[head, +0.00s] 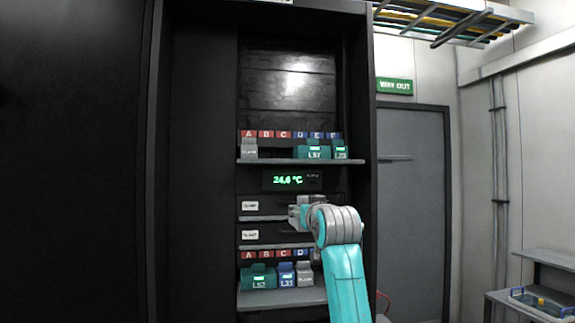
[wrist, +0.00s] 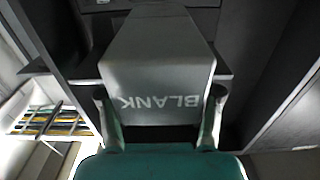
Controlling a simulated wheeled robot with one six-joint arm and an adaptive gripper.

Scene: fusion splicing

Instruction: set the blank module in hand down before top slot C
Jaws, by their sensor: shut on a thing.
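The grey blank module (wrist: 157,65) fills the middle of the wrist view, its BLANK lettering upside down. My gripper (wrist: 158,105) is shut on it, one finger on each side. In the head view my gripper (head: 298,215) is in front of the middle of the rack, below the top shelf; the held module is hard to tell from the gripper there. The red label of top slot C (head: 282,134) is on the label row above the top shelf (head: 270,161). The space under it looks empty.
On the top shelf, a grey blank module (head: 249,149) stands at A and teal modules (head: 313,150) (head: 340,150) stand at the right. A 24.6 °C display (head: 291,180) is below. The lower shelf (head: 280,298) holds teal, blue and grey modules.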

